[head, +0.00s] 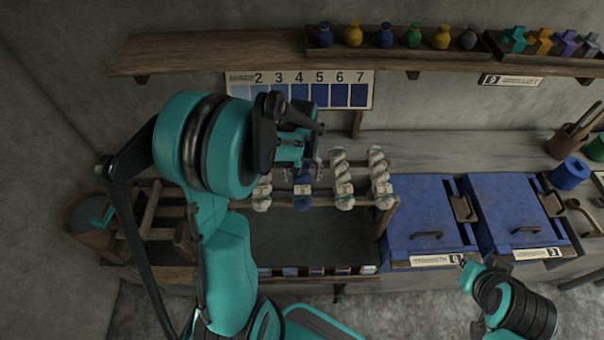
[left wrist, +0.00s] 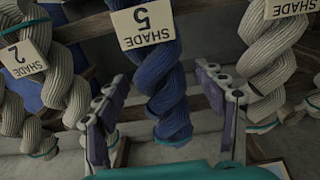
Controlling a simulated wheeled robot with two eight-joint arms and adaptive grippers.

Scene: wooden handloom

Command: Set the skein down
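The blue skein (head: 302,197) hangs at the wooden rack between undyed skeins, below my left gripper (head: 302,170). In the left wrist view the blue skein (left wrist: 165,85) bears a tag reading "SHADE 5" and has a teal tie at its end. My left gripper (left wrist: 165,105) is open there, its fingers wide apart on either side of the skein with gaps showing. The skein's upper end is out of that view. My right gripper (head: 468,266) is low at the right, away from the rack; its fingers are too small to read.
White skeins (head: 343,185) hang close on both sides, one tagged 2. A dark open tray (head: 320,232) lies below the rack. Blue lidded boxes (head: 425,220) stand to the right. A shelf (head: 210,50) and a numbered shade card (head: 345,92) are behind.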

